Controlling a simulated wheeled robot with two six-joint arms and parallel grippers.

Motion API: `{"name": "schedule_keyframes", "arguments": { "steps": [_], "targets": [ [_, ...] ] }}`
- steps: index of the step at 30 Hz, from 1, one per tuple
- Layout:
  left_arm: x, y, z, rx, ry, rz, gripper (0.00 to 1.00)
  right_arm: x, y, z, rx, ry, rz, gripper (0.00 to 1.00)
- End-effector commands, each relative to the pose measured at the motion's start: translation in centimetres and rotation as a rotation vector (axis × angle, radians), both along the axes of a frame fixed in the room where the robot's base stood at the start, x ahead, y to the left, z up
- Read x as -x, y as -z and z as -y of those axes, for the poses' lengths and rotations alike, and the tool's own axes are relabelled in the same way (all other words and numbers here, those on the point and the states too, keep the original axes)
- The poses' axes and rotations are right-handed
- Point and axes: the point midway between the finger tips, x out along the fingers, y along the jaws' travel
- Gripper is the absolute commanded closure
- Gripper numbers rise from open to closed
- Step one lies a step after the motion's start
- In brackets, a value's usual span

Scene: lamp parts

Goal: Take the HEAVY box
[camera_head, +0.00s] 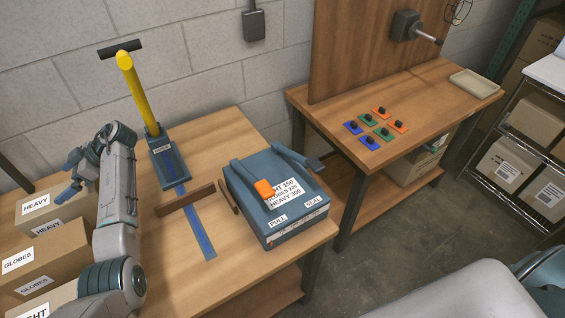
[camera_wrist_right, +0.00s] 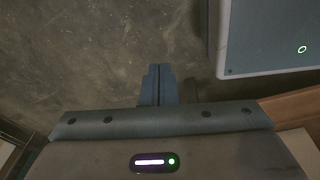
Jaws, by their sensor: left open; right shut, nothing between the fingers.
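The HEAVY box (camera_head: 66,209) is a brown carton at the left edge, with white HEAVY labels on its top and front. My left gripper (camera_head: 68,188) is open and empty, over the right part of this box's top. I cannot tell whether it touches the box. My left forearm hides the box's right end. My right gripper (camera_wrist_right: 159,86) shows only in the right wrist view. It is shut and empty, with bare floor behind it.
A GLOBES carton (camera_head: 62,250) and a partly cut-off carton (camera_head: 62,293) stand nearer. The wooden table (camera_head: 245,135) bears a yellow-handled tool (camera_head: 135,90), a brown bar (camera_head: 185,198) and a blue-grey sealing machine (camera_head: 245,205). A second table (camera_head: 440,85) holds small coloured pieces.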

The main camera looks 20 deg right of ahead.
Motion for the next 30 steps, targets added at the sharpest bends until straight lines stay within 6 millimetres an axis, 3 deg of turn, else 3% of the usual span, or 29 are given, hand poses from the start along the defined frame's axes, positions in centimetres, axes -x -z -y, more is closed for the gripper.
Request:
{"name": "schedule_keyframes", "arguments": {
  "steps": [3,10,30],
  "targets": [
    [0.7,1.2,0.9,-0.002,0.003,0.029,0.0,0.7,0.6,-0.5,0.007,-0.096,-0.036,1.0],
    [1.0,1.5,0.9,-0.005,0.003,0.041,0.0,1.1,0.7,-0.7,0.011,-0.143,-0.053,1.0],
    [1.6,4.6,-5.6,-0.004,0.004,0.041,0.0,1.0,-0.5,-0.7,0.011,-0.139,-0.051,1.0]
  ]
}}
